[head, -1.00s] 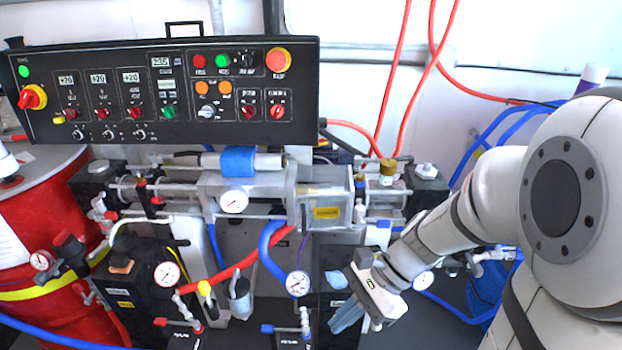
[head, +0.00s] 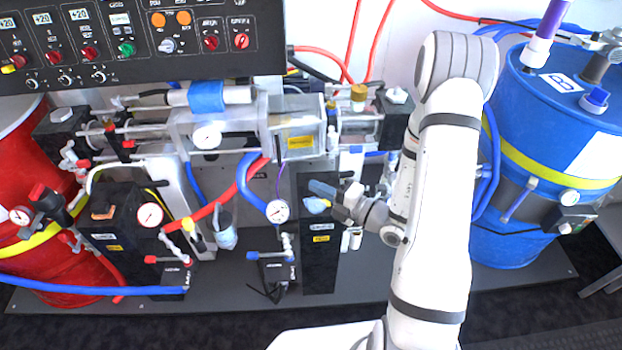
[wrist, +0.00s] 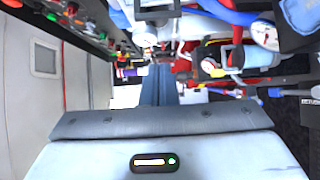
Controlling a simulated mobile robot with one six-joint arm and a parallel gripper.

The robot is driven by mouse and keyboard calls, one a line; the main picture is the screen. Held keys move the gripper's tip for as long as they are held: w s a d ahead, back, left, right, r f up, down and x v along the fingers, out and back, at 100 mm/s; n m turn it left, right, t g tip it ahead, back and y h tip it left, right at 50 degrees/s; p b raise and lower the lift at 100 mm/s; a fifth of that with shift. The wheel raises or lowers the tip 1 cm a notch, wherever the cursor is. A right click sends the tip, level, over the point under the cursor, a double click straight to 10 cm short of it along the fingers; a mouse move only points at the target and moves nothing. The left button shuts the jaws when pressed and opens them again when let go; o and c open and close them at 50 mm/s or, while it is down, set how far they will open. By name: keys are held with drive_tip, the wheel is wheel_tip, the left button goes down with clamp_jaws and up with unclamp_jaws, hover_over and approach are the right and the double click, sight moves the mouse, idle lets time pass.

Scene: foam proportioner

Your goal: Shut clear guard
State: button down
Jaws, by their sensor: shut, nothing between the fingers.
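What looks like the clear guard (head: 293,118) is a see-through grey box with a yellow label, over the middle of the pump rods in the head view. I cannot tell how far open it stands. The fingers are shut and empty. In the wrist view my gripper (wrist: 160,85) points in among blurred hoses and gauges; I cannot pick out the guard there.
A black control panel (head: 140,40) hangs above the pump at left. A black box (head: 320,250) stands just below my gripper. Gauges (head: 277,211) and red and blue hoses crowd the left side. A red drum (head: 40,180) stands at left and a blue drum (head: 555,120) at right.

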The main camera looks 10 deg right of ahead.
sight(279, 157)
drive_tip(key=w+d+p+x, duration=0.1)
drive_tip(key=w+x, duration=0.1)
drive_tip(key=x, duration=0.9)
drive_tip(key=shift+w+d+p, duration=0.15)
drive_tip(key=shift+d+p, duration=0.05)
drive_tip(key=shift+p, duration=0.1)
drive_tip(key=shift+x, duration=1.1)
drive_tip(key=shift+w+d, duration=0.15)
drive_tip(key=shift+d, duration=0.05)
